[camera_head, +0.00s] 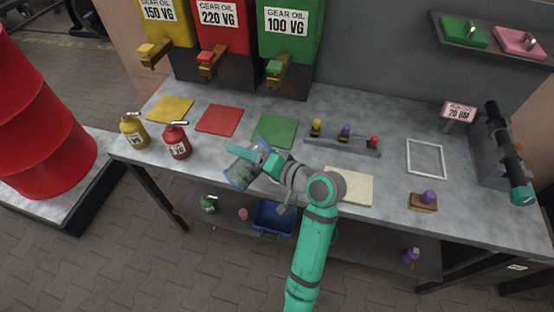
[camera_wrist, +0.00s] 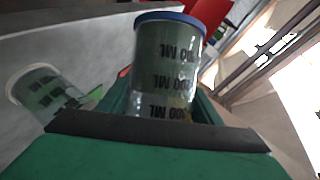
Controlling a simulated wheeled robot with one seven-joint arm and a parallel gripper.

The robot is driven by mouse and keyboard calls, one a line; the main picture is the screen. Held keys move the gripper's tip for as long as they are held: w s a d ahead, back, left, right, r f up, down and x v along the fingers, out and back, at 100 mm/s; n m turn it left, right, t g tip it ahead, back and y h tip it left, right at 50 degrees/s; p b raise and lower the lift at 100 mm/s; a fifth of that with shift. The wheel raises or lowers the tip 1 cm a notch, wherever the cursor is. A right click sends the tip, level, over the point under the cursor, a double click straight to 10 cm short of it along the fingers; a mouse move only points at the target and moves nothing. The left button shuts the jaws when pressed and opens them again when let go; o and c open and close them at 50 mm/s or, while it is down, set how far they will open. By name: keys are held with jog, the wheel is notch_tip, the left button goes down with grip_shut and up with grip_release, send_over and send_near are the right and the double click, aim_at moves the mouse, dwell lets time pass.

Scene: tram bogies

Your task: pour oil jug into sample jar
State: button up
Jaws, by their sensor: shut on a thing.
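My gripper (camera_head: 258,160) is shut on a clear vessel (camera_head: 240,174), which tilts over the bench's front edge. In the wrist view the vessel (camera_wrist: 165,70) has a blue rim and dark ML marks that read upside down. A second clear shape with ML marks (camera_wrist: 47,92) shows at left; I cannot tell whether it is another vessel or a reflection. I cannot tell whether the held vessel is the jug or the sample jar, or whether it contains oil. A yellow can (camera_head: 133,132) and a red can (camera_head: 176,142) stand upright at the bench's left.
Yellow, red and green gear oil tanks (camera_head: 290,40) with taps stand at the back. Coloured mats (camera_head: 219,120) lie before them. A rack of small bottles (camera_head: 343,145) and a white frame (camera_head: 426,158) are right. A blue bin (camera_head: 262,220) and green can (camera_head: 208,204) are below.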

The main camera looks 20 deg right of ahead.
jog(key=shift+s+d, duration=0.15)
jog(key=shift+d, duration=0.15)
jog(key=shift+a, duration=0.45)
jog(key=shift+a, duration=0.1)
jog(key=shift+d, duration=0.4)
jog(key=shift+a, duration=0.2)
jog(key=shift+d, duration=0.1)
